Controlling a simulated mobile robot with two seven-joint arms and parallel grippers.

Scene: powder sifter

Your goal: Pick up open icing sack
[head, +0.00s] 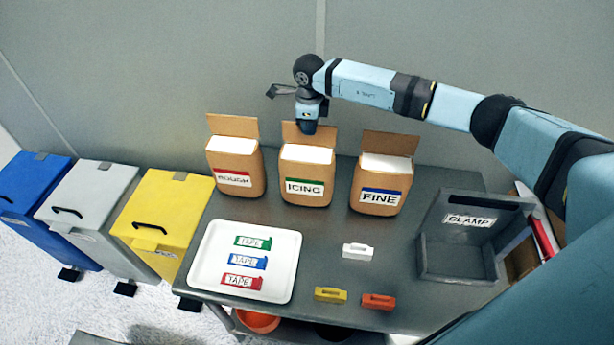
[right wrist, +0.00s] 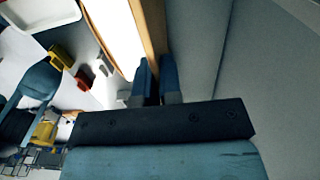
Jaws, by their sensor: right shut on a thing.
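The open icing sack (head: 307,196) stands upright on the grey table, brown with a green-striped ICING label, white powder at its open top and a raised back flap. My right gripper (head: 308,128) is over the top of that flap, and its fingertips are partly hidden in the head view. In the right wrist view my right gripper (right wrist: 156,82) is shut on the thin brown flap of the icing sack (right wrist: 153,30), with white powder on its left. My left gripper is not in view.
The ROUGH sack (head: 236,191) stands left and the FINE sack (head: 379,208) right of the icing sack. A white tray (head: 213,265) holds tapes. A grey CLAMP box (head: 457,257) stands at right. White, yellow and orange blocks sit in front. Bins (head: 160,215) stand left.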

